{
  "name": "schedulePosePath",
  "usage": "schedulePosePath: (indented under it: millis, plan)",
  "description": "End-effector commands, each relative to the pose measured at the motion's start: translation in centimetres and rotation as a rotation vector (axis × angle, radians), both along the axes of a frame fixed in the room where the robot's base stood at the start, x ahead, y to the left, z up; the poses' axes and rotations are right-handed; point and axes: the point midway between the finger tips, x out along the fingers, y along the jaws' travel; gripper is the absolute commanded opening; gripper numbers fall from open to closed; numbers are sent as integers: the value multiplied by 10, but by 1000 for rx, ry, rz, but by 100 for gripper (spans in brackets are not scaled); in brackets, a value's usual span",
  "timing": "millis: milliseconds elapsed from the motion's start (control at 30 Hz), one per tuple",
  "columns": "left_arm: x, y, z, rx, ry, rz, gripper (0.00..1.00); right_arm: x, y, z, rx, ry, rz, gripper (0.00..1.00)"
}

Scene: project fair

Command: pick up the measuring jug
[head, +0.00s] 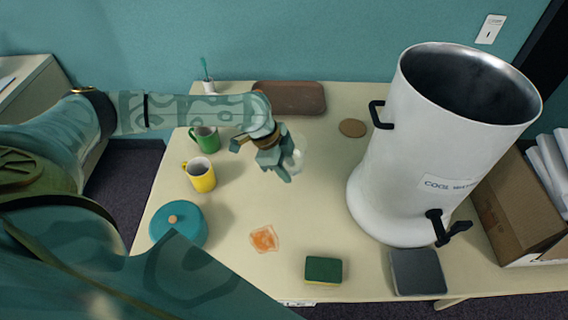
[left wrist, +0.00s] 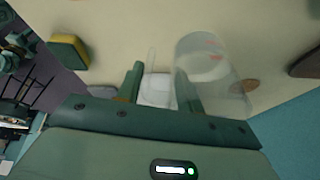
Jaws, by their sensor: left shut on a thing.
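The measuring jug (head: 297,154) is clear and see-through, and in the head view it shows faintly just right of my left gripper (head: 281,168). In the left wrist view the jug (left wrist: 212,62) has pink-red marks on its side and stands by the right finger. My left gripper (left wrist: 158,88) is shut on the jug, with its handle side between the fingers. The grip itself is hard to make out through the clear material. I cannot tell whether the jug's base touches the table. My right gripper is in neither view.
On the table (head: 315,210) are a green mug (head: 206,139), a yellow mug (head: 200,176), a teal lidded pot (head: 178,226), an orange spill-like patch (head: 264,239), a sponge (head: 323,271), a cork coaster (head: 352,128) and a brown tray (head: 290,98). A large white cooler (head: 420,150) stands right.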

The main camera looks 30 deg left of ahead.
Motion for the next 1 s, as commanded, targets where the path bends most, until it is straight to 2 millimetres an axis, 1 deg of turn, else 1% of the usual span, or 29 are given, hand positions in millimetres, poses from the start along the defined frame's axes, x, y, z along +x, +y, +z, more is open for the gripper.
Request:
schedulePosePath:
  millis: [33,100,400,700,1000]
  plan:
    - [-3,-4,9,-2,-4,-2,0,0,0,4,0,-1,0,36]
    - [-10,-11,16,-2,-2,-4,0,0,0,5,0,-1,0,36]
    - [-39,-39,33,-2,-1,-2,0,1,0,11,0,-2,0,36]
    - [-58,-59,44,-2,-1,-1,0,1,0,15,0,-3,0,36]
    - [-68,-68,50,-1,-2,-2,0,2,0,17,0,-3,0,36]
